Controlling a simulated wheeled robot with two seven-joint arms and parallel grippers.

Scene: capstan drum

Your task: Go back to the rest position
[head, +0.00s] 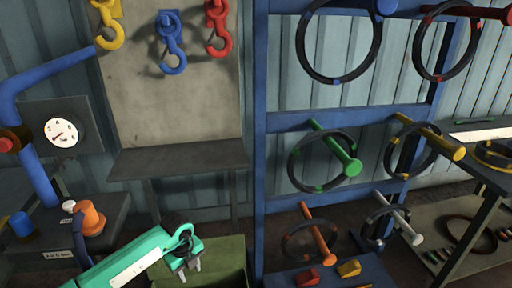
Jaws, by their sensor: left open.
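My left gripper (188,267) is at the end of my teal arm, which comes in from the lower left. Its small dark fingers point down, apart, with nothing seen between them. It shows in front of a green box (222,258) at the bottom of the picture; I cannot tell how far apart they are. My right gripper is not in view.
A blue rack (260,150) carries pegs with dark rings, among them a green peg (335,152). Yellow, blue and red hooks (218,38) hang on a board above a dark shelf (180,158). A gauge (61,132) and blue pipe (38,165) stand left. A table (490,165) stands right.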

